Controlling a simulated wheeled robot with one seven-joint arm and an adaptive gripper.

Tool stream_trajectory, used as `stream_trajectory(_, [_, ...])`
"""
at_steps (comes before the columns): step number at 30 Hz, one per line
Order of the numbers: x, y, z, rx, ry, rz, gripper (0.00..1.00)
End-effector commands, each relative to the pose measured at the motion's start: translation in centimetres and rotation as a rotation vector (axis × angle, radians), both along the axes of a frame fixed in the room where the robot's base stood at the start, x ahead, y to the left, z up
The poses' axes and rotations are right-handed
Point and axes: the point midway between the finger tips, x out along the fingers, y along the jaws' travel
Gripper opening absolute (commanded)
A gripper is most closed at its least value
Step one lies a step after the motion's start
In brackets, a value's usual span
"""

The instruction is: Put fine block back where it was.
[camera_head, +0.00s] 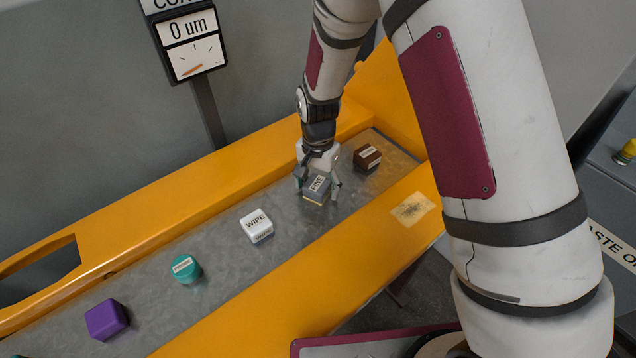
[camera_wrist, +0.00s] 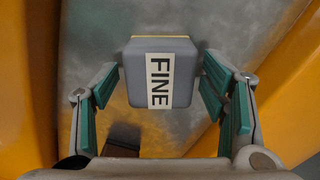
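The fine block (camera_head: 317,185) is grey with a white FINE label and a yellow layer at its bottom. My gripper (camera_head: 318,183) points down over the metal tray with this block between its fingers. In the wrist view the block (camera_wrist: 160,75) faces me, and the teal-padded fingertips (camera_wrist: 160,72) meet its left and right sides. The block looks much larger there than the brown block, so it appears held above the tray surface. The exact height of its underside is hard to tell.
The metal tray (camera_head: 225,228) has raised yellow walls. It holds a brown labelled block (camera_head: 367,157) just right of my gripper, a white WIPE block (camera_head: 256,225), a teal round piece (camera_head: 185,269) and a purple block (camera_head: 106,319). A gauge (camera_head: 191,42) reads 0 um.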

Motion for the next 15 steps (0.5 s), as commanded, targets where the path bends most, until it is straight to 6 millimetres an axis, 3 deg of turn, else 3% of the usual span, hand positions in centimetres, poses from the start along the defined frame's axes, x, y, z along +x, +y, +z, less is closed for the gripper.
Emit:
stream_trajectory(8, [0.1,0.0,1.2,0.001,-0.003,0.0,0.66])
stream_trajectory(15, [0.1,0.1,5.9,0.002,-0.006,0.0,0.66])
